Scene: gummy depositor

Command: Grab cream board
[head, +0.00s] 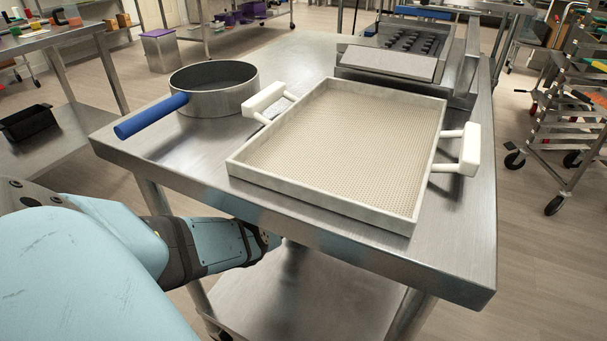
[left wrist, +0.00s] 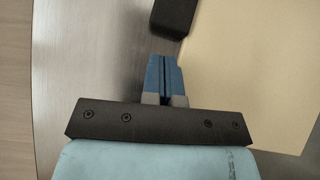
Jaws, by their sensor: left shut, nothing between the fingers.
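A flat cream board (left wrist: 255,60) fills the right of the left wrist view. I cannot make it out in the head view. My left gripper (left wrist: 163,62) is shut and empty, with its blue fingers together just left of the board's edge. In the head view my left arm reaches in from the left, and its fingers are hidden below the table's front edge. My right gripper is not in view.
A steel table (head: 465,230) holds a tray (head: 330,205) with white handles, a pot (head: 215,90) with a blue handle and a metal machine (head: 390,62). Its lower shelf (head: 310,300) shows bare metal. A black block (left wrist: 173,17) lies beyond my left fingers.

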